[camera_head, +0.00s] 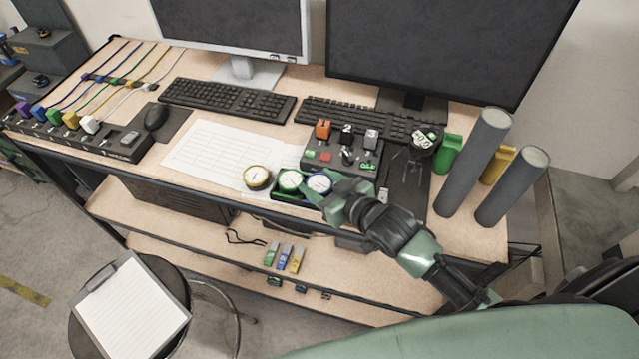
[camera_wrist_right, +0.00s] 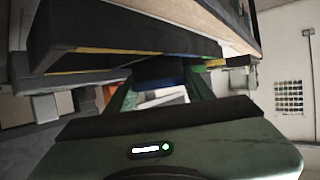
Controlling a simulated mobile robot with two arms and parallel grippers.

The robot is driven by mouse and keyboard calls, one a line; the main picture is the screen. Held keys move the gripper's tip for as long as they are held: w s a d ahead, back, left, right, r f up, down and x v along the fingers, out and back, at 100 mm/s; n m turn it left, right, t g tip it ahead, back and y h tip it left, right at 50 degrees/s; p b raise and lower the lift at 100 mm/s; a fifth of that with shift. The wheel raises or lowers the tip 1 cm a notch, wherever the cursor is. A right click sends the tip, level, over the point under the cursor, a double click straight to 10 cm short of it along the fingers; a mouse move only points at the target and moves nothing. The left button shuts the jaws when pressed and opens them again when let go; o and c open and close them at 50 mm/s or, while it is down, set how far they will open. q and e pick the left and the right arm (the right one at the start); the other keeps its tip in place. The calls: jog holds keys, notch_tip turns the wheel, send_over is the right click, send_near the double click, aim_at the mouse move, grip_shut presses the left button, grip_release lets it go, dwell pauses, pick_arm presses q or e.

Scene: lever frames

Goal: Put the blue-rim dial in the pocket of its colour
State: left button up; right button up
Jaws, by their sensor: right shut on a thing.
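The blue-rim dial (camera_head: 319,183) has a white face and shows at the front edge of the desk, beside the green-rim dial (camera_head: 290,180). My right gripper (camera_head: 328,188) reaches it from the right and is shut on it, covering part of it. A dark tray (camera_head: 276,197) lies under the green-rim and blue-rim dials. I cannot tell whether the blue-rim dial touches the tray, and its pocket colours are mostly hidden. The yellow-rim dial (camera_head: 257,177) is just left of the tray. In the right wrist view, a dark blue thing (camera_wrist_right: 158,69) shows between my fingers. My left gripper is out of view.
A control box (camera_head: 340,150) with coloured switches stands behind the dials. Two grey cylinders (camera_head: 474,160) stand at the right. Two keyboards, monitors and a paper sheet (camera_head: 215,150) cover much of the desk. A lower shelf (camera_head: 160,215) lies below the front edge.

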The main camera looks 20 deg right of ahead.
jog(key=shift+s+f, duration=0.15)
jog(key=shift+f, duration=0.3)
jog(key=shift+s+f, duration=0.35)
jog(key=shift+f, duration=0.45)
jog(key=o, duration=1.4)
jog(key=shift+f, duration=0.1)
jog(key=shift+o, duration=0.2)
jog(key=shift+w+r, duration=0.1)
jog(key=shift+r, duration=0.4)
jog(key=shift+s+d, duration=0.1)
jog(key=shift+s, duration=0.15)
jog(key=r+b+v, duration=0.1)
jog(key=b+v, duration=0.1)
jog(key=v, duration=0.9)
jog(key=shift+w+r, duration=0.2)
jog(key=shift+d, duration=0.1)
